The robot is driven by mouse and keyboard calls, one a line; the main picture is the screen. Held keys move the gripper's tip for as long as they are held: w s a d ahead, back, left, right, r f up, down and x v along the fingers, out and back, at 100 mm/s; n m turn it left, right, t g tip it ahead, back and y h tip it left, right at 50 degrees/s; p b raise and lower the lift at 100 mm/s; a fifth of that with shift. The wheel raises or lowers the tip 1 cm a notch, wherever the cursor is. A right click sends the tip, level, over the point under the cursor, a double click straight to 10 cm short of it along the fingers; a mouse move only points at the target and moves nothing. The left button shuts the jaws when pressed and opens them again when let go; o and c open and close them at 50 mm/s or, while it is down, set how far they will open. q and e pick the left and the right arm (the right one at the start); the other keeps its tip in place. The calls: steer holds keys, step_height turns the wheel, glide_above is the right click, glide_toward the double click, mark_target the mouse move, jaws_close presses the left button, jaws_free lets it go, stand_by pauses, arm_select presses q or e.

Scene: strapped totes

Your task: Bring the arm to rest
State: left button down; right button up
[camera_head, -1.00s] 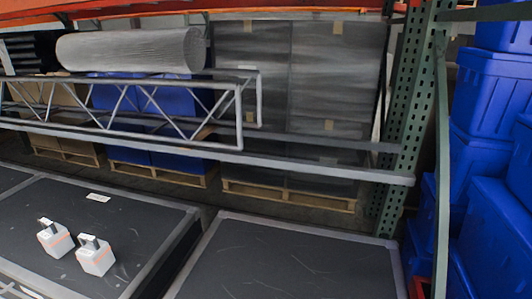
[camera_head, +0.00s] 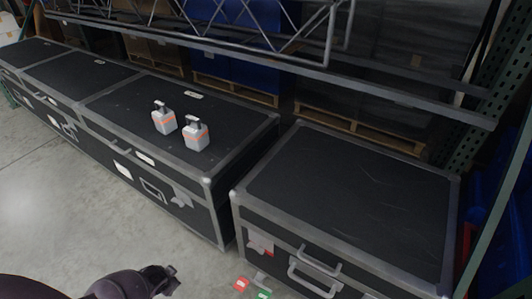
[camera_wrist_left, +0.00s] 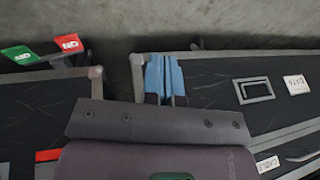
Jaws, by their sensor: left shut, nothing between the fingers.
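My left gripper (camera_head: 168,281) shows at the bottom of the head view, with a purple arm and dark jaws. It is low, over the bare concrete floor and in front of the cases. It is shut and empty. In the left wrist view its purple body and grey plate fill the lower middle, and two blue strips (camera_wrist_left: 164,76) stand side by side just beyond the plate. My right gripper is not in view.
Several black cases (camera_head: 350,190) stand in a row. Red (camera_head: 241,284) and green (camera_head: 264,294) tags are near the right case. Floor (camera_head: 50,190) is clear at left.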

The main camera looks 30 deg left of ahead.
arm_select(q)
steer(key=w+a+r+y, duration=0.15)
steer(key=a+r, duration=0.25)
steer(key=a, duration=0.6)
steer(key=s+d+r+m+t+h, duration=0.2)
steer(key=s+d+r, duration=0.2)
steer(key=d+r, duration=0.45)
steer(key=s+d+r+m+t+h, duration=0.15)
steer(key=s+d+r, duration=0.25)
steer(key=d+r, duration=0.45)
steer(key=s+d+r+m+t+h, duration=0.1)
steer(key=s+d+r+m+t, duration=0.1)
steer(key=s+d+r, duration=0.5)
steer(key=shift+w+d+r+n, duration=1.35)
steer(key=shift+d+n, duration=1.1)
steer(key=shift+d, duration=1.6)
step_height(320, 180, up, 9)
steer(key=t+p, duration=0.2)
steer(key=p, duration=1)
steer(key=shift+w+a+r+n+y, duration=0.2)
steer(key=shift+w+a+n+y, duration=0.1)
steer(key=shift+w+n+y, duration=0.15)
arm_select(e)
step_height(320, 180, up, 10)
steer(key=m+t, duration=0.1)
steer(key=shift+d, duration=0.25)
